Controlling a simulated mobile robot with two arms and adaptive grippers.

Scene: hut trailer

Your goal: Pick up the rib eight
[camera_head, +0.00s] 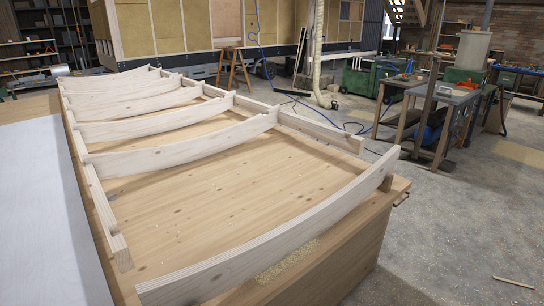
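Several pale, curved wooden ribs stand on edge on a large wooden workbench (225,185). The nearest rib (270,240) lies diagonally along the bench's near right side, apart from the other ribs. Its near end is at the bottom of the picture and its far end by the bench's right corner. The other ribs, such as this one (180,153), cross between a left rail (95,200) and a right rail (315,130). No number shows on any rib, so I cannot tell which is rib eight. Neither of my grippers is in view.
Sawdust (287,262) lies by the nearest rib. A white panel (40,200) covers the bench's left part. A grey-topped work table (443,92) with tools stands at the back right. The concrete floor (460,225) to the right is mostly clear, with a small wood offcut (514,282).

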